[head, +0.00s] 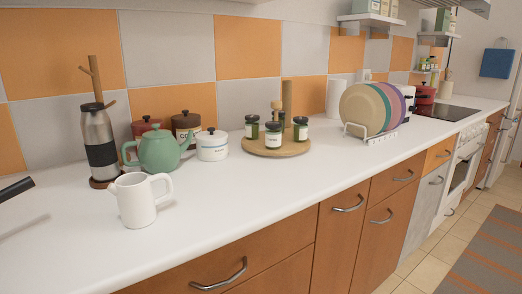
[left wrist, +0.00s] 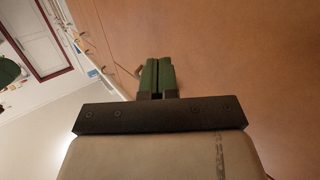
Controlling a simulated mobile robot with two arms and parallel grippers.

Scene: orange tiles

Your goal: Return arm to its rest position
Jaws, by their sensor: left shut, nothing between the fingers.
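My left gripper (left wrist: 157,76) shows in the left wrist view with its two green fingers together and nothing between them. It faces a brown wooden surface (left wrist: 235,70), which looks like the cabinet fronts seen sideways. I cannot tell how far the fingertips are from it. Neither gripper shows in the head view, and my right gripper is in no view.
In the head view, a white counter (head: 240,190) holds a white pitcher (head: 139,199), green teapot (head: 160,150), steel bottle (head: 99,135), round wooden tray with jars (head: 262,151) and plate rack (head: 371,131). Brown drawers (head: 270,255) lie below. Tiled floor (head: 430,245) is open at right.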

